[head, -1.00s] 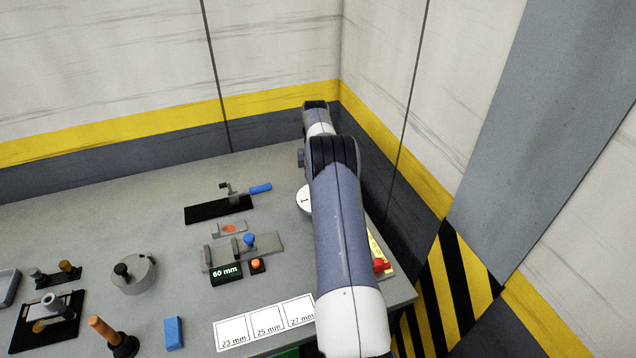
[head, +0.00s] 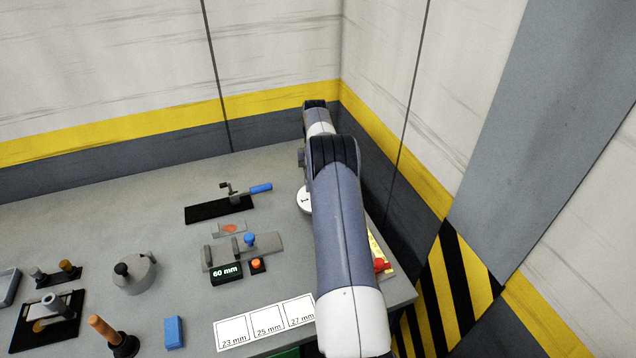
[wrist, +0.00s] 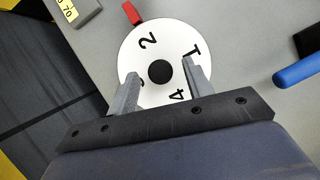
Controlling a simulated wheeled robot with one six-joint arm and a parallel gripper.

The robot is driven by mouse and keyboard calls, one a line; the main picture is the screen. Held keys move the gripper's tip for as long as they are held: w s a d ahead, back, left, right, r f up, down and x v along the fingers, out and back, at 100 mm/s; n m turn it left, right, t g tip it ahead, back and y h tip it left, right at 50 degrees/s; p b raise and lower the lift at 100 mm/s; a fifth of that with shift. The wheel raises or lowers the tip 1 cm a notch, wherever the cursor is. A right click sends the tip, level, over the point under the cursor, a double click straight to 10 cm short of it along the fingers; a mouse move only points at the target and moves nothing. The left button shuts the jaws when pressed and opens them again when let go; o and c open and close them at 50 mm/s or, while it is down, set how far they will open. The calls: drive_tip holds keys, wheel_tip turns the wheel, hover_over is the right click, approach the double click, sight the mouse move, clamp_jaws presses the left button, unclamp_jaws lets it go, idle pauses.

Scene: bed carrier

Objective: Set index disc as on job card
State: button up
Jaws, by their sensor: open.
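The index disc (wrist: 140,70) is a white round plate with black numerals and a black centre hub (wrist: 160,72). In the wrist view the 2, 1 and 4 show; another numeral is mostly hidden behind a finger. A red pointer (wrist: 131,13) sits at the disc's rim, close to the 2. My gripper (wrist: 163,82) is open, its two fingers over the disc on either side below the hub. I cannot tell whether they touch it. In the head view my arm hides most of the disc (head: 304,199). The job card is not clearly identifiable; a yellow card (head: 378,250) is partly hidden behind my arm.
A blue-handled clamp (head: 260,188) stands left of the disc, and its handle shows in the wrist view (wrist: 298,72). A slide fixture with a 60 mm display (head: 226,273) and a red button (head: 381,265) are nearer. Walls close the bench's back and right.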

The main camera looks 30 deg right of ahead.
wheel_tip(320, 180, up, 10)
idle(0.4)
drive_tip(key=shift+f, duration=0.2)
wheel_tip(320, 180, down, 10)
drive_tip(key=shift+r, duration=0.1)
idle(0.4)
drive_tip(key=shift+r, duration=0.1)
